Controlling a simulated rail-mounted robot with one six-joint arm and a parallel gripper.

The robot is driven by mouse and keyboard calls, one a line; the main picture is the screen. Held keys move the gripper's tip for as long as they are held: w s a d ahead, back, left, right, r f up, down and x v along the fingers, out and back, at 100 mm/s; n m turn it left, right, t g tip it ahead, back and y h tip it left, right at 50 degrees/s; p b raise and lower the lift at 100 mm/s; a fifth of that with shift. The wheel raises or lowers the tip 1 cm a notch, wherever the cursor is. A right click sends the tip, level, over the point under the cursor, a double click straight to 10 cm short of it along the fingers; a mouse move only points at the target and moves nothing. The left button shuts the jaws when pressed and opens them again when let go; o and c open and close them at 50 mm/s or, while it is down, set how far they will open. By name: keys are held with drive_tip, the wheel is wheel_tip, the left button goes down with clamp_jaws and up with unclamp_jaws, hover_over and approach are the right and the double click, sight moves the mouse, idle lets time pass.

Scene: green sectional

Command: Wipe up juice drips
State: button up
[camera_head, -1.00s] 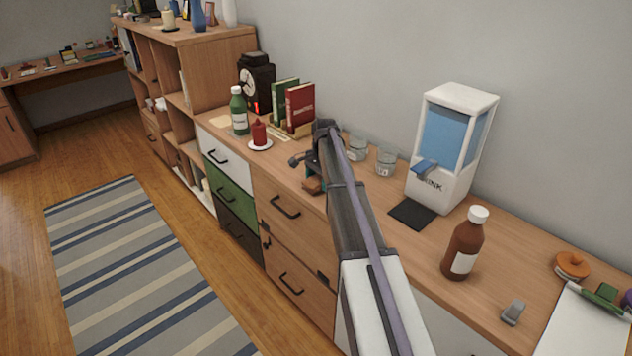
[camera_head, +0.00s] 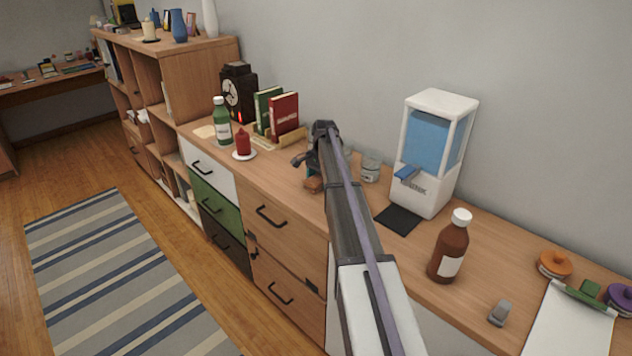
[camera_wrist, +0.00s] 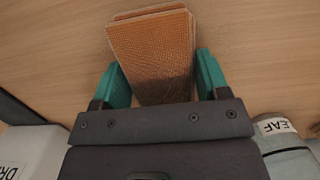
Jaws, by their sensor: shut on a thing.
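My gripper (camera_head: 314,178) is over the sideboard top, just left of the glass, partly hidden by my own arm. In the wrist view its teal fingers (camera_wrist: 156,77) are shut on an orange-brown textured block (camera_wrist: 151,45), like a sponge or folded cloth. The block's brown end (camera_head: 313,185) also shows below the gripper in the head view. The wood surface lies beyond it; I cannot tell whether they touch. A pale yellowish patch (camera_head: 204,131) lies by the green bottle (camera_head: 221,124); I cannot tell whether it is juice. No clear drips show in the wrist view.
A red candle on a white plate (camera_head: 243,146), books (camera_head: 284,115) and a black clock (camera_head: 238,92) stand left. A glass (camera_head: 370,167), drink dispenser (camera_head: 428,165) with black mat (camera_head: 398,219), brown bottle (camera_head: 450,250) and clipboard (camera_head: 565,325) stand right.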

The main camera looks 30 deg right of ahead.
wheel_tip(320, 180, up, 6)
drive_tip(key=p, duration=0.6)
wheel_tip(320, 180, up, 3)
drive_tip(key=p, duration=0.3)
drive_tip(key=shift+r, duration=0.15)
